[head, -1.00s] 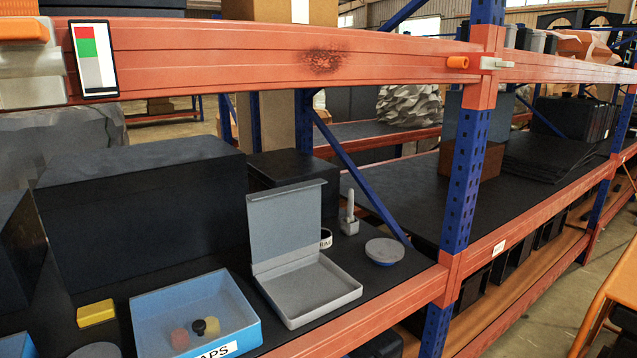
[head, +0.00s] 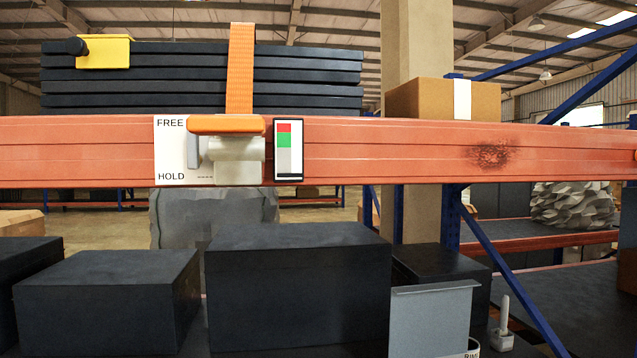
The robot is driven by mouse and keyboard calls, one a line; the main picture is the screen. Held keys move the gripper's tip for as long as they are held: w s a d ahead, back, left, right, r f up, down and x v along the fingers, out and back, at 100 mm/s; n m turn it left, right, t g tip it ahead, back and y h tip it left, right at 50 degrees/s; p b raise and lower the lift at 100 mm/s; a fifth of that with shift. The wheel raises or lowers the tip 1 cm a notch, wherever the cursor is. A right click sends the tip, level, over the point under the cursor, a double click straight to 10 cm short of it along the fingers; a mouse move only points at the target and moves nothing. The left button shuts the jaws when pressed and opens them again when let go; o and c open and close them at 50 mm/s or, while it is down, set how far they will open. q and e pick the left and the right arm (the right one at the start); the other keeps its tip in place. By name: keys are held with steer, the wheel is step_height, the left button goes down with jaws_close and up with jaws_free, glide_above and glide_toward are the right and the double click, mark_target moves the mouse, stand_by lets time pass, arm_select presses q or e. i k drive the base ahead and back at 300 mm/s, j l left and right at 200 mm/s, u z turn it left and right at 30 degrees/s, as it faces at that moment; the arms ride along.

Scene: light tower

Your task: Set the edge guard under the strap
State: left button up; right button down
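An orange strap (head: 241,68) runs down over the front of a stack of dark flat panels (head: 310,75) on the upper shelf. It meets a grey fitting with an orange handle (head: 239,124) on the beam. A yellow angled piece with a black knob, seemingly the edge guard (head: 104,52), sits on the top edge of the stack, left of the strap and apart from it. Neither of my grippers is in view.
A plate marked FREE and HOLD (head: 172,150) and a red, green and grey indicator (head: 289,150) flank the fitting on the orange beam (head: 390,150). Dark boxes (head: 297,290) fill the shelf below. A cardboard box (head: 430,100) stands right of the stack.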

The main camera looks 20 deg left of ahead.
mark_target(97, 52)
steer(key=u, duration=0.4)
steer(key=j+u, duration=0.1)
steer(key=u, duration=0.75)
steer(key=j+u, duration=0.1)
steer(key=u, duration=0.3)
